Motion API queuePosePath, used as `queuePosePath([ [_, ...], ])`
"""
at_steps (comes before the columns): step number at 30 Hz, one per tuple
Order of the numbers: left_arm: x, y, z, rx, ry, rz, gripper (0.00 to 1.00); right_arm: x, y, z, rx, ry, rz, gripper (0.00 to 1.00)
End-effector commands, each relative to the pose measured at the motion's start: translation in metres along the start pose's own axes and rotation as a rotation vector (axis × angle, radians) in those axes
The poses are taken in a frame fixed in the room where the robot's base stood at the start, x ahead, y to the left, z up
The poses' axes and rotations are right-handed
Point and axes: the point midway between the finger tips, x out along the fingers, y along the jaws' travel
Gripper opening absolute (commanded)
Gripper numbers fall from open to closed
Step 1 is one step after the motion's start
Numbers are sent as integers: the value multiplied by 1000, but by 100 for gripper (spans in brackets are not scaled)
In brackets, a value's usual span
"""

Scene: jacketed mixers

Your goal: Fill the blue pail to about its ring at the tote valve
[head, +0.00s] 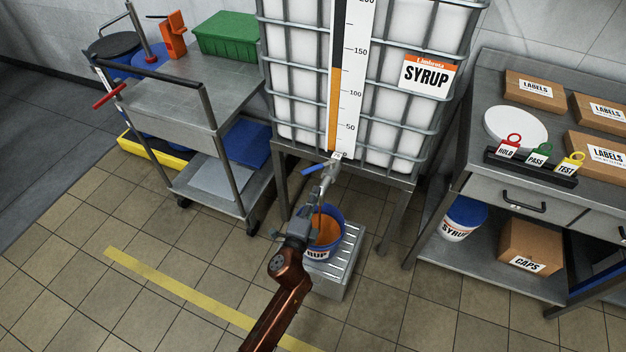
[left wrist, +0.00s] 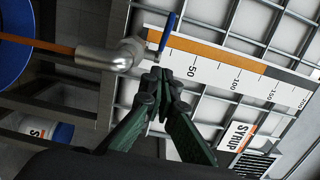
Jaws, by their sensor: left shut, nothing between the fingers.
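The blue pail (head: 338,251), lettered on its side, stands under the tote valve (head: 335,163) with orange syrup (head: 327,230) in it. My arm hides part of it, and I cannot make out the ring. In the left wrist view an orange stream (left wrist: 55,47) runs from the valve's metal spout (left wrist: 98,58) toward the blue pail (left wrist: 16,62). The blue valve handle (left wrist: 168,32) also shows in the head view (head: 314,169). My left gripper (left wrist: 160,73) is shut and empty, its tips close to the handle's lower end; I cannot tell whether they touch. My right gripper is out of view.
The pail stands on a grey slatted stand (head: 340,272) below the syrup tote (head: 300,80). A metal cart (head: 165,115) stands left, a steel bench (head: 470,165) right. Another syrup pail (head: 462,217) sits on the bench's lower shelf. The tiled floor in front is clear.

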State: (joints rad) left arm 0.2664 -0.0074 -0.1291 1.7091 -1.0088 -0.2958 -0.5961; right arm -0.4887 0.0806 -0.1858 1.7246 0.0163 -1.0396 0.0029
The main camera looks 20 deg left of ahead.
Motion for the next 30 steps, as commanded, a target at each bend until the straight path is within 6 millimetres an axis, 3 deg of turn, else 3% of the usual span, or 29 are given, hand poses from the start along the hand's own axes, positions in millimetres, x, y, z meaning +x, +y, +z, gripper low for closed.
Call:
queuePosePath([
  [4,31,2,0,1,0,1,0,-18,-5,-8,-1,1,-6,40],
  [10,48,2,21,2,0,0,0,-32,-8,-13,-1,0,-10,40],
  [30,56,-1,26,1,20,1,0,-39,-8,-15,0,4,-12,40],
])
